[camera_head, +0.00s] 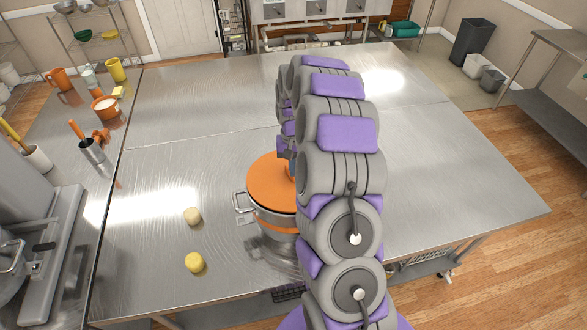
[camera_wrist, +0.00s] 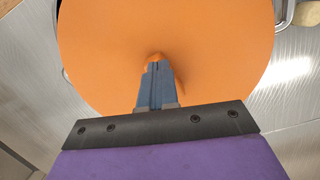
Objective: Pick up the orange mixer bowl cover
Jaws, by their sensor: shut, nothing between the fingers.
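The orange mixer bowl cover (camera_head: 270,180) lies on a steel bowl (camera_head: 268,222) that stands on the steel table, left of my arm. My arm hides the cover's right part in the head view. In the wrist view the round orange cover (camera_wrist: 100,50) fills the upper middle. A small orange knob (camera_wrist: 156,57) shows just past my fingertips. My gripper (camera_wrist: 157,68) is shut and empty, over the middle of the cover and close to the knob. I cannot tell whether the fingertips touch it.
Two pale dough balls, one (camera_head: 192,216) behind the other (camera_head: 195,263), lie left of the bowl. A bowl handle (camera_head: 241,203) sticks out to the left. Orange containers and utensils (camera_head: 105,107) stand on the left counter. The steel table (camera_head: 450,180) is clear to the right.

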